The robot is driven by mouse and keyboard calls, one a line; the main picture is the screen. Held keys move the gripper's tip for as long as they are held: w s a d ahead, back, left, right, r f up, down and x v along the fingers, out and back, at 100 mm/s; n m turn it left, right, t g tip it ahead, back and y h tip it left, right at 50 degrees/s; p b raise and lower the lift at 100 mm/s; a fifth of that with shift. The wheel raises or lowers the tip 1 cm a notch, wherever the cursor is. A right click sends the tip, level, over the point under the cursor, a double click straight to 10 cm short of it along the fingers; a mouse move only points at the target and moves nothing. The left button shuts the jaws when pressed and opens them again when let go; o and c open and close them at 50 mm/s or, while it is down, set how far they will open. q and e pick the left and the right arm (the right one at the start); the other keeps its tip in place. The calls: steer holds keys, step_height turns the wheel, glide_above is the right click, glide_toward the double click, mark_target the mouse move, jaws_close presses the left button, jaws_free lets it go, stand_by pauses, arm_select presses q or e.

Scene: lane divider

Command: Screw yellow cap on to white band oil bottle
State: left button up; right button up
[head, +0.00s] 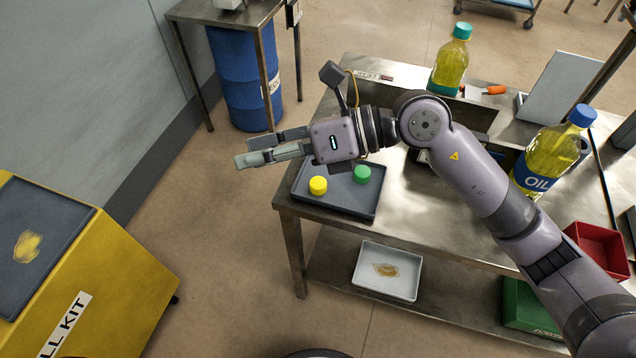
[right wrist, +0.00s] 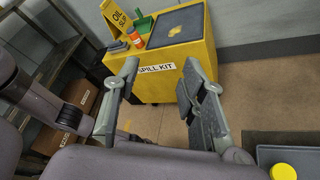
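The yellow cap (head: 318,185) sits on the dark tray (head: 345,205) at the table's near left corner, left of a green cap (head: 362,174). The yellow cap also shows at the lower right of the right wrist view (right wrist: 284,172). My right gripper (head: 246,151) points left above the tray's far left side, past the table edge. Its fingers are apart with nothing between them, clearest in the right wrist view (right wrist: 160,82). A blue-capped oil bottle (head: 540,165) with a blue label stands partly behind my right arm. A teal-capped bottle (head: 450,62) stands at the back. No white band is discernible. My left gripper is out of view.
A red bin (head: 598,245) is at the table's right. An orange-handled tool (head: 495,90) lies at the back. A white stained tray (head: 405,290) and a green bin (head: 530,318) are on the lower shelf. A yellow spill kit box (head: 110,290) stands left; floor between is clear.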

steer(key=w+d+f+n+t+h, duration=0.1)
steer(key=w+d+f+t+h, duration=0.1)
steer(key=w+d+f+h, duration=0.4)
steer(key=t+h, duration=0.1)
steer(key=h, duration=0.3)
glide_toward(319, 183)
steer(key=f+p, duration=0.1)
steer(key=a+f+h+p, duration=0.1)
steer(key=p, duration=0.1)
steer(key=shift+w+a+f+p, duration=0.15)
steer(key=shift+w+a+p, duration=0.05)
steer(key=shift+a+p, duration=0.1)
steer(key=shift+a+f, duration=0.1)
steer(key=shift+f, duration=0.15)
steer(key=shift+w+a+f+p, duration=0.2)
steer(key=shift+f+p, duration=0.35)
steer(key=p+x, duration=0.1)
steer(key=x, duration=0.2)
steer(key=shift+w+f, duration=0.1)
steer(key=shift+f, duration=0.05)
steer(key=shift+w+a+f, duration=0.1)
steer(key=shift+a+f, duration=0.1)
steer(key=shift+f, duration=0.15)
